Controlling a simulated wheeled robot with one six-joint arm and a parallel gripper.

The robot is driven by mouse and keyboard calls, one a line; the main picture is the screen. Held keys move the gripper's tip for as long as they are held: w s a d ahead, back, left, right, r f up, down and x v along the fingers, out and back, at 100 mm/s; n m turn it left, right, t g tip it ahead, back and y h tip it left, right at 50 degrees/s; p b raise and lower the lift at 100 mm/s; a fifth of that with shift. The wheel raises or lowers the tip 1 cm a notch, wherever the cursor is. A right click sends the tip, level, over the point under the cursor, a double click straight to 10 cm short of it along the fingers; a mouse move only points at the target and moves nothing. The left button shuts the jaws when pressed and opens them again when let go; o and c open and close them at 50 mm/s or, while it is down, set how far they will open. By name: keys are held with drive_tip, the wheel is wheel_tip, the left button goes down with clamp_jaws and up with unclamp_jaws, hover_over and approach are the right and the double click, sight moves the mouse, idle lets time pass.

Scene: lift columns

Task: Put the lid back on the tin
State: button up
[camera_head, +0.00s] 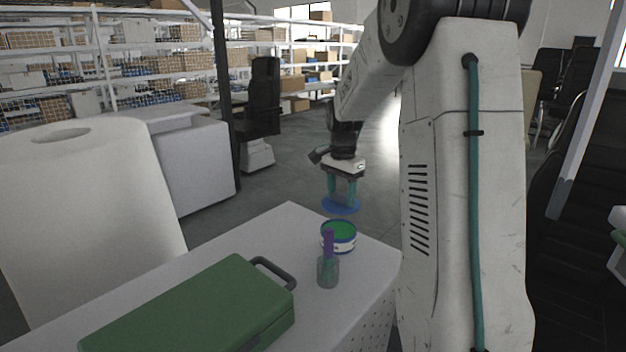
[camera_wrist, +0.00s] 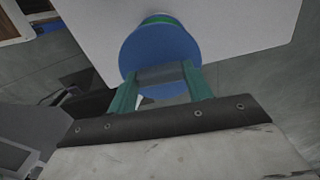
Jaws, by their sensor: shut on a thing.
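The lid is a blue disc (camera_head: 341,206), held by my gripper (camera_head: 342,193) above and behind the tin in the head view. The tin (camera_head: 338,237) is short and round, with a blue and white side and green inside its open top. It stands near the far corner of the white table. In the wrist view the lid (camera_wrist: 150,50) lies between the teal fingers of my gripper (camera_wrist: 160,76), which are shut on a grey part at its middle. The lid covers most of the tin there; a green and blue edge of the tin (camera_wrist: 160,19) shows beyond it.
A small clear jar (camera_head: 327,271) with a purple item stands just in front of the tin. A green case (camera_head: 195,305) with a dark handle lies on the white table (camera_head: 290,222). A large white roll (camera_head: 85,200) stands at left. Shelves are behind.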

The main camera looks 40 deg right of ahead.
drive_tip(key=shift+a+f+n, duration=0.1)
drive_tip(key=shift+f+n, duration=0.3)
drive_tip(key=shift+f, duration=3.15)
drive_tip(key=shift+f, duration=0.15)
drive_tip(key=o, duration=1.5)
drive_tip(key=shift+r, duration=3.5)
drive_tip(key=shift+c, duration=0.2)
